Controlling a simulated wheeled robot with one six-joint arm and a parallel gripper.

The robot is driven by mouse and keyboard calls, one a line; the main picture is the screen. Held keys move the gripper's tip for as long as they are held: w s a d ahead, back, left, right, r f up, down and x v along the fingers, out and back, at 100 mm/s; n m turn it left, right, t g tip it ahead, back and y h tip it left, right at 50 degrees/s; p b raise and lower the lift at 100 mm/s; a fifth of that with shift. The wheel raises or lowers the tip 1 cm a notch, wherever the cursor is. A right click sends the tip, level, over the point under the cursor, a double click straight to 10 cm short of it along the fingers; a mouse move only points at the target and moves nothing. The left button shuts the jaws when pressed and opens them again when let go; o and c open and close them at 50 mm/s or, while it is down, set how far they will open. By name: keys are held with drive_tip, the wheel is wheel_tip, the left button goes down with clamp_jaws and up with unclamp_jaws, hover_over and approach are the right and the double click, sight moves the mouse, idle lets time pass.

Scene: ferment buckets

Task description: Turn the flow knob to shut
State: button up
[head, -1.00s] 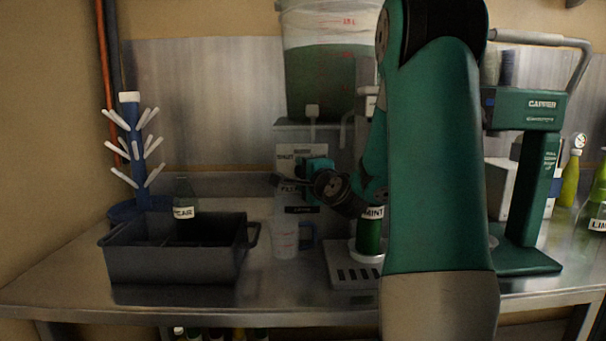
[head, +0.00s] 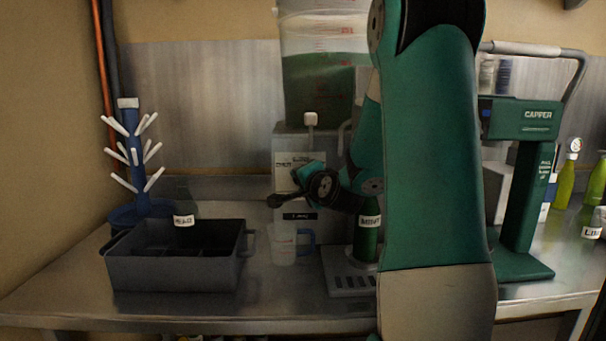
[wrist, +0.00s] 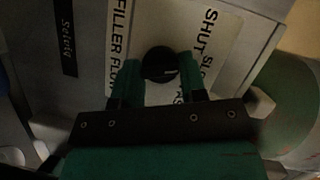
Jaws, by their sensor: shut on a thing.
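The flow knob (wrist: 160,62) is round and black and sits on a white label plate in the wrist view. My gripper (wrist: 158,68) has its two green fingers on either side of the knob and is shut on it. The plate reads FILLER FLOW on the left and SHUT, SLOW and a partly hidden FAST on the right. I cannot tell which word the knob's mark points to. In the head view the grey filler box (head: 291,140) stands under the large bucket (head: 318,85), and my gripper covers the knob there.
A green bottle (head: 367,243) labelled MINT stands under the filler, on a drip tray (head: 350,283). A measuring jug (head: 284,244) and a dark crate (head: 180,268) are to the left. A green capper (head: 520,200) stands at right.

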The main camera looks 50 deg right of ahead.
drive_tip(key=shift+a+n+g+p, duration=0.1)
drive_tip(key=shift+n+g+p, duration=0.8)
drive_tip(key=shift+n+p, duration=0.6)
drive_tip(key=o, duration=0.9)
